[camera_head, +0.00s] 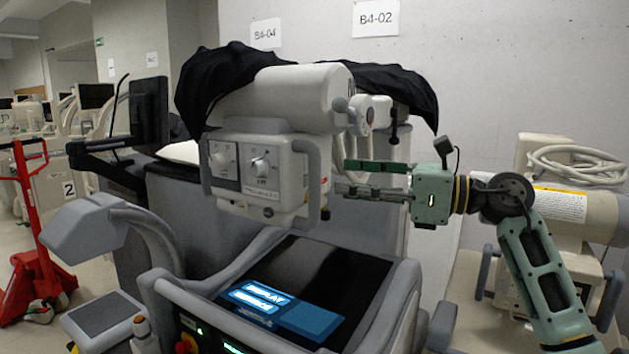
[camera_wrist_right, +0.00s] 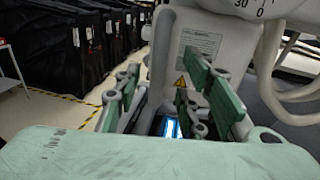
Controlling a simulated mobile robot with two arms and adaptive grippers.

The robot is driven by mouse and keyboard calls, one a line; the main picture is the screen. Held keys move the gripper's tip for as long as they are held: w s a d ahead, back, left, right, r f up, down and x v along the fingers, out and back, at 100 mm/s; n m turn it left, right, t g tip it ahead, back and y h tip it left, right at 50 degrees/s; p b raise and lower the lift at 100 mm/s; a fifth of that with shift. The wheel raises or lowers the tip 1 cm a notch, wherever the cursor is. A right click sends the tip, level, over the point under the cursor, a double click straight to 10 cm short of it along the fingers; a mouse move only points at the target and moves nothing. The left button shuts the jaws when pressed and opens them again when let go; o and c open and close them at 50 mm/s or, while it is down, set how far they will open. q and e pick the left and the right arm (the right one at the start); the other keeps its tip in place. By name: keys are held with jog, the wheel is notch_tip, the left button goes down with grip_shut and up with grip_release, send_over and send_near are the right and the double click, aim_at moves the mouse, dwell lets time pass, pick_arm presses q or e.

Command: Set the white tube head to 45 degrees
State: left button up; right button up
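The white tube head (camera_head: 290,95) is a cylinder on top of the cart, partly under a black cover. Its boxy front (camera_head: 262,178) carries two dials and has a grey handle (camera_head: 308,170) on its right side. My right gripper (camera_head: 345,178) is open just right of this handle, its fingers pointing left and apart from it as far as I can tell. In the right wrist view the open fingers (camera_wrist_right: 165,100) have the tube head's labelled side (camera_wrist_right: 200,48) beyond them. A dial with "30" and "0" (camera_wrist_right: 250,8) shows at the top. My left gripper is not in view.
A black cover (camera_head: 225,80) drapes over the tube head. The cart's lit screen (camera_head: 290,290) lies below. A second machine (camera_head: 575,210) with a coiled hose stands behind my right arm. A red pallet jack (camera_head: 35,240) and a monitor (camera_head: 148,112) are at left.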

aim_at(314, 180)
jog(key=p+x, duration=0.2)
jog(key=x, duration=0.5)
jog(key=shift+w+a, duration=0.2)
jog(key=shift+a, duration=0.1)
jog(key=shift+c, duration=0.3)
grip_shut()
